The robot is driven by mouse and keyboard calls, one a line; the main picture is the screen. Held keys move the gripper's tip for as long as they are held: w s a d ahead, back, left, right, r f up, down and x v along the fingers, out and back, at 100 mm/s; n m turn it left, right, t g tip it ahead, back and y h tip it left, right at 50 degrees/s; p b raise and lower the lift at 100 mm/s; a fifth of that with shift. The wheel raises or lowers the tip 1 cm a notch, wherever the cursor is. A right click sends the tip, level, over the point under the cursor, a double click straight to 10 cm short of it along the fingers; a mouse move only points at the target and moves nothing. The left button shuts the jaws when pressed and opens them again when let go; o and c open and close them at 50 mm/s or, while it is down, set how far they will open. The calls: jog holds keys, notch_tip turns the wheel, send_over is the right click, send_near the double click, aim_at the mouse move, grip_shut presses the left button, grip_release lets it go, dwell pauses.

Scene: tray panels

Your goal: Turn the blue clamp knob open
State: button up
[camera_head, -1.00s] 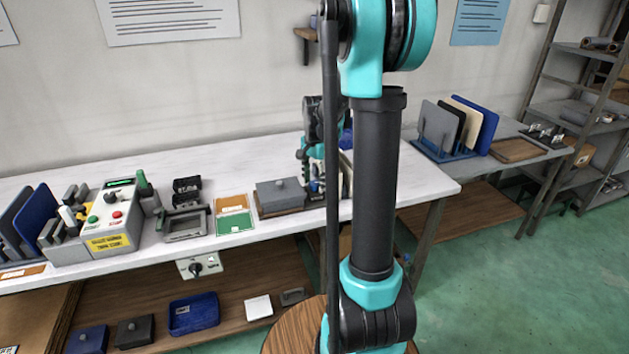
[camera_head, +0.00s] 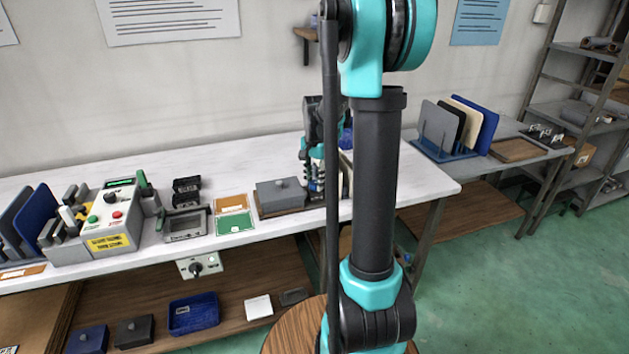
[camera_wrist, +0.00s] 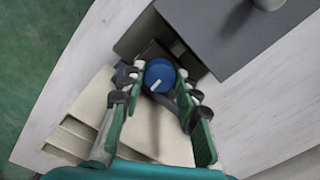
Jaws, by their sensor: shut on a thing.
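The blue clamp knob (camera_wrist: 160,75) shows in the wrist view as a round blue cap with a white pointer mark aimed toward the lower left. My gripper (camera_wrist: 160,82) has its two green-backed fingers on either side of the knob, with the dark fingertips against it, so it is shut on the knob.
A grey block with a round knob on top (camera_head: 281,193) stands on a brown base just left of my gripper. Cream panels (camera_wrist: 90,120) lie close below the knob in the wrist view. A control box (camera_head: 105,215) and orange and green cards (camera_head: 234,223) are farther left.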

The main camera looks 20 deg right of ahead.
aim_at(316, 182)
jog(key=n, duration=0.8)
jog(key=shift+n, duration=0.4)
jog(key=n, duration=0.4)
jog(key=shift+w+n+g, duration=0.1)
jog(key=shift+n+g, duration=0.2)
jog(key=shift+n, duration=1.7)
jog(key=o, duration=1.2)
jog(key=shift+c, duration=0.2)
jog(key=shift+r, duration=0.15)
notch_tip(316, 182, up, 12)
jog(key=shift+d, duration=0.25)
